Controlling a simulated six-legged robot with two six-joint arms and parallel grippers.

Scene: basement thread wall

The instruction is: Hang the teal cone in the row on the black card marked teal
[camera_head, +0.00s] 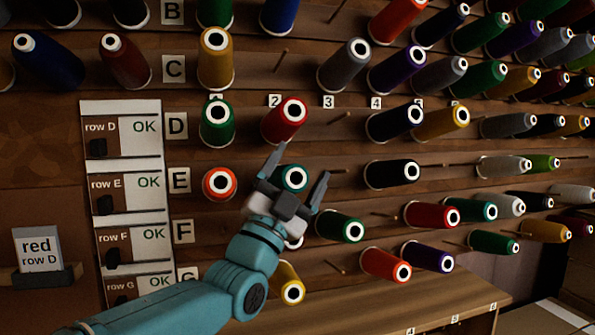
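A teal cone (293,177) shows in row E, under number 2, its white-ringed end facing me. My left gripper (297,169) is in front of it, with one finger at each side. The fingers are spread, and I see no clear contact with the cone; its lower part is hidden by the gripper. Another teal-looking cone (474,210) hangs farther right. I see no black card marked teal. A white card (39,250) at the left reads "red row D". The row letters D (177,126), E (179,180) and F (183,231) run down the wall. My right gripper is not in view.
A red cone (285,118) hangs just above the gripper, an orange one (220,184) to its left, a green one (341,227) to its lower right. A white panel (129,167) marks several rows OK. Bare pegs show between cones. A wooden bench (385,305) lies below.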

